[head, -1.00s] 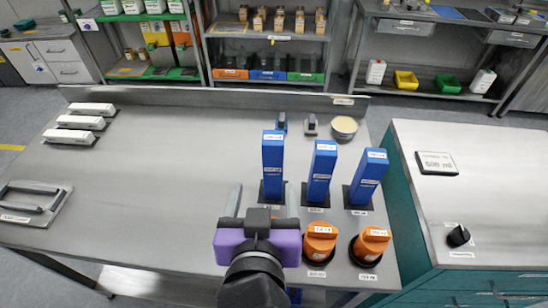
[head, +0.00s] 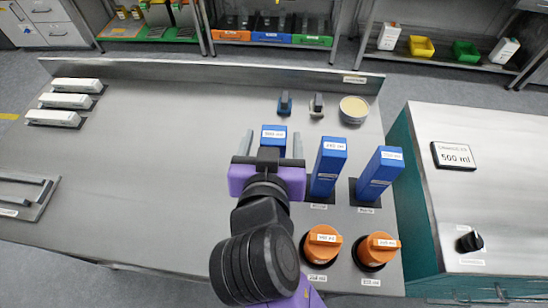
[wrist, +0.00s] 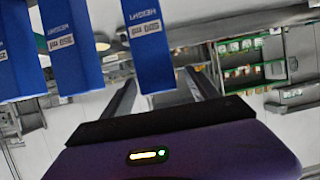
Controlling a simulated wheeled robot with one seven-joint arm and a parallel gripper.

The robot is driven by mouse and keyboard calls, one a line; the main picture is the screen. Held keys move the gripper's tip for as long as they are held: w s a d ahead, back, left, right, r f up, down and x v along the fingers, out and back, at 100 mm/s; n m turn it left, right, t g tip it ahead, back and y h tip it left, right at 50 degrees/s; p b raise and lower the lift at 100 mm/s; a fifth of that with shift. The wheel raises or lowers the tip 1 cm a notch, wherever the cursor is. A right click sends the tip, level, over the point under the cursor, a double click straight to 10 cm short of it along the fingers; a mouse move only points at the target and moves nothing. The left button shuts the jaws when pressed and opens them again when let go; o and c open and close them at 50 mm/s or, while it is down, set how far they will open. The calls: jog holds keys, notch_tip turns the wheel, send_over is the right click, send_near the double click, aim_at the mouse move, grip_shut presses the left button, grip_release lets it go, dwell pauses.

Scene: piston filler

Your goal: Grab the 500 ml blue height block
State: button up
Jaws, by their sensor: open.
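The 500 ml blue height block (head: 273,142) is the leftmost of the upright blue blocks in the head view. Its white top label reads 500 ml, and my gripper hides its lower part. In the wrist view it (wrist: 148,50) hangs from the top edge, between the two finger lines. My gripper (head: 273,133) has a purple body and two grey fingers. It is open, with one finger to each side of the block in the picture. I see no finger touching it. In the wrist view my gripper (wrist: 160,78) is also spread.
Two more blue blocks, a middle one (head: 329,168) and a right one (head: 379,175), stand close to the right. Orange-capped parts (head: 322,243) sit in front of them. Small knobs (head: 284,104) and a round dish (head: 354,109) stand behind. The table's left side is mostly clear.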

jog(key=shift+p+x, duration=0.45)
jog(key=shift+x, duration=1.75)
jog(key=shift+d, duration=0.1)
grip_shut()
